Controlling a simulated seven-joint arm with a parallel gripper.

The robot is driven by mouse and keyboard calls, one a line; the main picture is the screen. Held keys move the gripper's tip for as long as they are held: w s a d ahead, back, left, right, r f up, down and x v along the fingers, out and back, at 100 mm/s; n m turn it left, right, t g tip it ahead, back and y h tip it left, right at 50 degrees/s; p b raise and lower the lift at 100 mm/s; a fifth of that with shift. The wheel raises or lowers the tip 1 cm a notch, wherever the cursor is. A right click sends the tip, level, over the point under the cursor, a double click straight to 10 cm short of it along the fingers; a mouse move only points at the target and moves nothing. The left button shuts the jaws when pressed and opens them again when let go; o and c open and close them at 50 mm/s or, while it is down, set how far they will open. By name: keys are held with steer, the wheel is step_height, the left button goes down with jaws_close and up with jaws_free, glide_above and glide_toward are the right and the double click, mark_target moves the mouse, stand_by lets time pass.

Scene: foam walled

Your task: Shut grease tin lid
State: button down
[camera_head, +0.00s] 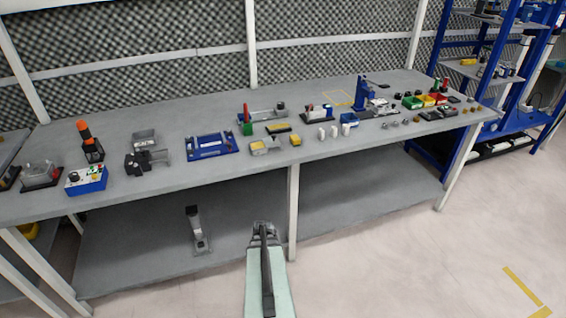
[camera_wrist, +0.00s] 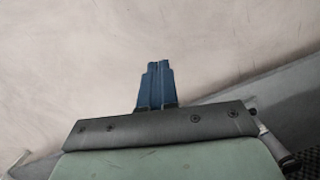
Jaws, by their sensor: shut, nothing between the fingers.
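My gripper (camera_wrist: 157,66) shows in the wrist view with its two blue fingers together and nothing between them. It is over a pale, plain surface and touches no object in view. In the head view my pale green arm is low in the middle, in front of the bench, and the fingers cannot be made out. I cannot tell for sure which thing is the grease tin. A small grey open box (camera_head: 145,137) on the left half of the bench could be it, but its lid is too small to make out.
The long grey bench (camera_head: 215,113) holds a blue tray (camera_head: 211,145), a blue-and-white box (camera_head: 86,180), white cylinders (camera_head: 333,131) and coloured bins (camera_head: 413,102). A grey device (camera_head: 196,230) stands on the lower shelf. A blue rack is at right. The floor in front is clear.

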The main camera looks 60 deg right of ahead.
mark_target(271, 139)
steer(key=s+d+r+m+t+h, duration=0.1)
steer(key=s+d+r+m+t, duration=0.2)
steer(key=d+r, duration=0.65)
steer(key=s+d+r+m+t+h, duration=0.2)
steer(key=s+d+r, duration=0.4)
steer(key=d, duration=0.7)
steer(key=s+d+r+m+t+h, duration=0.1)
steer(key=s+d+r+m+t, duration=0.15)
steer(key=d+r, duration=0.8)
steer(key=w+d+r+n+t+y, duration=0.1)
steer(key=w+d+r+t, duration=0.1)
steer(key=w+r+t, duration=0.3)
steer(key=w+d+r+n+t+y, duration=0.1)
steer(key=w+d+r+t, duration=0.25)
steer(key=r, duration=0.35)
steer(key=shift+m, duration=0.25)
steer(key=x, duration=1.2)
steer(key=shift+w+a+f, duration=0.1)
steer(key=shift+w+a, duration=0.25)
steer(key=shift+w, duration=0.05)
